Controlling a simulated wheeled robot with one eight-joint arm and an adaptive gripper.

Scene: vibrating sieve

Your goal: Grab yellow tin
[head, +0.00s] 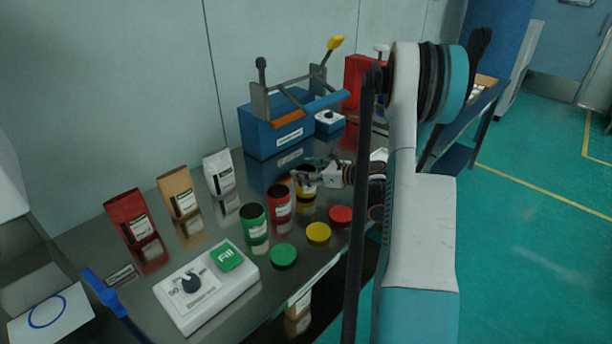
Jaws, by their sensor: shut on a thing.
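The yellow tin (307,192) stands at the right end of a row of open tins on the dark, shiny table. It has a dark top and a white label. My gripper (302,178) reaches in from the right and is shut on the tin near its upper part. The fingers and my wrist hide part of the tin. I cannot tell whether the tin's base touches the table. A yellow lid (318,232) lies flat in front of it.
A red tin (279,201) stands close on the left, then a green tin (254,222). A green lid (284,255) and red lid (340,215) lie in front. A white device (207,290), several bags and a blue machine (270,136) stand around.

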